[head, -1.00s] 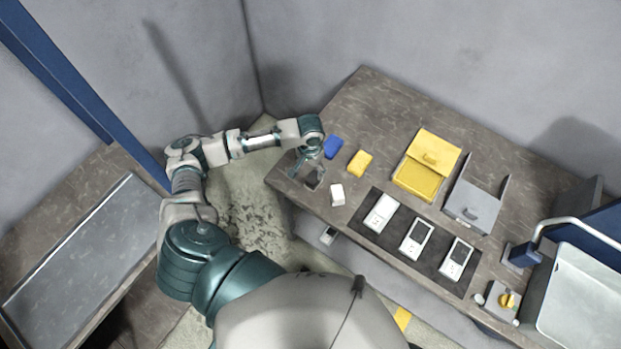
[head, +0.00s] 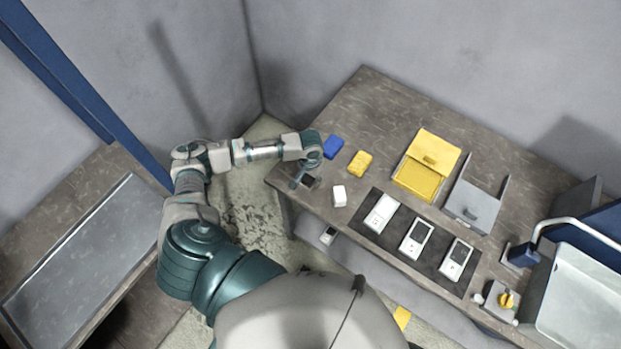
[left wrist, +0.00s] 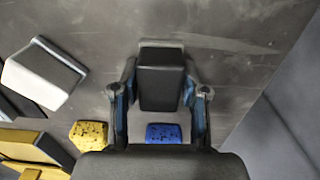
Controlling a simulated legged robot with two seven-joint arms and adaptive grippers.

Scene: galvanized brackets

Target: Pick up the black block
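The black block (left wrist: 161,86) stands on the table between the two fingers of my left gripper (left wrist: 160,78) in the left wrist view. A finger lies close along each side of it, with what looks like a narrow gap; contact cannot be clearly told. In the head view the left gripper (head: 302,181) is low over the table's left corner, and it partly hides the black block (head: 310,181). My right gripper is in neither view.
A blue block (head: 333,146), a yellow block (head: 360,162) and a white block (head: 339,196) stand close by on the table (head: 369,97). A dark mat (head: 390,247) with white devices, a yellow box (head: 417,178) and a grey holder (head: 472,208) lie further right.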

